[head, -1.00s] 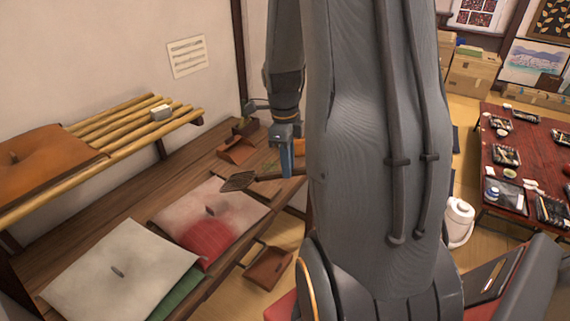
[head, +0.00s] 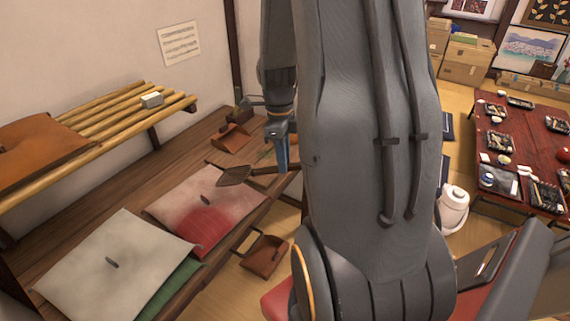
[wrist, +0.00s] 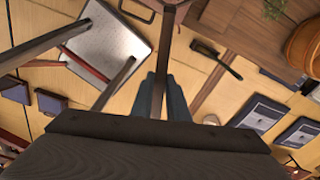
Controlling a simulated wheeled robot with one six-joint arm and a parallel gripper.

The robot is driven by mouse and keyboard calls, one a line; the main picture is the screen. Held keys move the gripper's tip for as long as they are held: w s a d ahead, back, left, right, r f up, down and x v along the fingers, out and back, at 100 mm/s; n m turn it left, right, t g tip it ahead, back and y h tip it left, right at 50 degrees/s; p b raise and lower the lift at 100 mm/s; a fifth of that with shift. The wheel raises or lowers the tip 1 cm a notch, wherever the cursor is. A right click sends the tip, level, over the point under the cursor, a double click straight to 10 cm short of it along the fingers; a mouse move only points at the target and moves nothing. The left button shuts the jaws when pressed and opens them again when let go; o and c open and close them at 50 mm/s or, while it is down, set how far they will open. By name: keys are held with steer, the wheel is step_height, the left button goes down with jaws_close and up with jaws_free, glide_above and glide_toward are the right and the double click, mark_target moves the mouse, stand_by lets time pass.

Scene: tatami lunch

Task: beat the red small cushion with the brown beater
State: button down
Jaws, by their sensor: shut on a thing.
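The red small cushion (head: 207,232) lies on the wooden bench. Its top is pale and dusty-looking at the back, with red showing toward the near edge and a small dark tuft in the middle. My gripper (head: 282,158) is shut on the handle of the brown beater (head: 236,175). The beater's flat head points left and appears over the cushion's far edge; I cannot tell whether it touches. In the wrist view, the handle (wrist: 166,55) runs up from between my blue fingers (wrist: 165,98); the beater's head is not clearly visible there.
A grey-white cushion with green sides (head: 115,265) lies nearer on the bench (head: 110,200). An orange-brown cushion (head: 40,150) sits on a bamboo shelf (head: 128,118) with a small pale block (head: 152,100). A dustpan-like brown thing (head: 265,256) is beside the bench. A red table (head: 520,150) stands right.

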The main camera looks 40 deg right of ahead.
step_height(320, 180, up, 4)
steer(key=shift+f+p, duration=0.2)
steer(key=shift+p, duration=0.7)
steer(key=shift+f, duration=0.1)
step_height(320, 180, down, 9)
steer(key=b, duration=0.6)
step_height(320, 180, up, 9)
steer(key=p, duration=0.6)
steer(key=shift+p, duration=0.35)
